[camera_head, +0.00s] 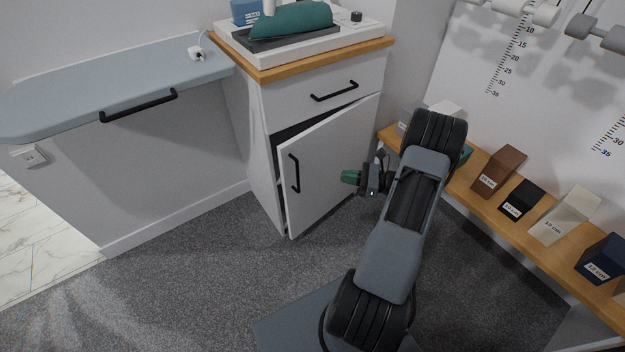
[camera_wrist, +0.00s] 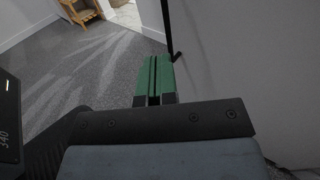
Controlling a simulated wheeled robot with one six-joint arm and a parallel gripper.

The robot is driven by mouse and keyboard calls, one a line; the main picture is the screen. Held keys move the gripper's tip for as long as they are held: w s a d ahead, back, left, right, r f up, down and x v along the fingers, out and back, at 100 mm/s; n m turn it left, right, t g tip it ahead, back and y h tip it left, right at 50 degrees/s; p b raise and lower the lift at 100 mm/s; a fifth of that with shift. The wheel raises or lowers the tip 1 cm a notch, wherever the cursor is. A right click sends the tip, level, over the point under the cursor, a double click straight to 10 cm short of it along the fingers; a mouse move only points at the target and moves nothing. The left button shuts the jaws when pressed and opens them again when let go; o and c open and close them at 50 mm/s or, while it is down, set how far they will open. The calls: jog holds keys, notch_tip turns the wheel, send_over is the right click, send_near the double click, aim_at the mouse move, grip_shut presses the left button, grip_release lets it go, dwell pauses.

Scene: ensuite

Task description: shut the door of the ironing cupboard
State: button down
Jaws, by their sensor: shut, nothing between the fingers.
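The ironing cupboard (camera_head: 262,113) is a white cabinet with a wooden top, left of my arm in the head view. Its door (camera_head: 327,165) stands partly open, with a dark gap along its upper left edge and a black upright handle (camera_head: 294,173) near that edge. My gripper (camera_head: 346,177) has green fingers, shut and empty, in front of the door's right part. In the wrist view the green fingers (camera_wrist: 153,78) point toward a black bar, which looks like the handle (camera_wrist: 168,30), beside a pale panel. I cannot tell whether they touch it.
A grey fold-down board (camera_head: 110,88) with a black handle is on the left wall. A drawer (camera_head: 330,90) above the door is closed. A tray (camera_head: 300,40) tops the cupboard. A wooden shelf (camera_head: 462,178) with labelled blocks stands right. Carpet (camera_head: 200,270) is clear at front left.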

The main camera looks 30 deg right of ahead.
jog(key=b+x, duration=0.3)
jog(key=x, duration=1)
jog(key=shift+w+f+m+t, duration=0.3)
jog(key=shift+w, duration=0.1)
jog(key=shift+w+d, duration=0.1)
